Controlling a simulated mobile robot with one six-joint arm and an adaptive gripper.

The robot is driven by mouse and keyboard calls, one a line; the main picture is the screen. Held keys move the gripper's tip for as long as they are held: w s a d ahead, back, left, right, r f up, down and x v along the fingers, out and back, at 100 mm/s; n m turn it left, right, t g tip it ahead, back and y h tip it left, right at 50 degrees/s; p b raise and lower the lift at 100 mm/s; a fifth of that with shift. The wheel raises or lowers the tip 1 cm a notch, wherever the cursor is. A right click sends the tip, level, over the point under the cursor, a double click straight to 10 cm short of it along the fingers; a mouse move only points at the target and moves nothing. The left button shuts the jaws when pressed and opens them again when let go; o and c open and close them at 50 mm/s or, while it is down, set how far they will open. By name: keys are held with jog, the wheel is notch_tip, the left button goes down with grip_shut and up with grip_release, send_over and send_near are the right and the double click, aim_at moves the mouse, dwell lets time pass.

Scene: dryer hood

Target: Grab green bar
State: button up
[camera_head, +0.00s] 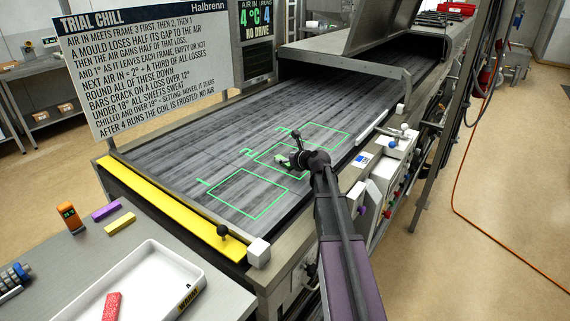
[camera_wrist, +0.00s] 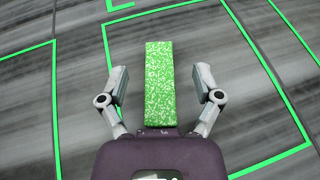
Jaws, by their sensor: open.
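A green bar (camera_wrist: 160,85) with white speckles lies inside a green outlined frame on the grey belt (camera_wrist: 225,60) in the wrist view. My gripper (camera_wrist: 160,82) is open, with one finger on each side of the bar and a gap between each finger and the bar. In the head view my gripper (camera_head: 294,148) is over the middle outlined frame of the belt (camera_head: 330,92), and the bar is mostly hidden there.
A white tray (camera_head: 148,262) with a red bar (camera_head: 112,305) stands on the front-left table. Purple (camera_head: 105,211) and yellow (camera_head: 120,225) bars lie behind it, beside an orange device (camera_head: 69,216). A sign board (camera_head: 150,75) stands left of the belt. The other outlined frames look empty.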

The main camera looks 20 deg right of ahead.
aim_at(280, 157)
jog(key=shift+b+x, duration=0.45)
jog(key=shift+x, duration=1.2)
grip_shut()
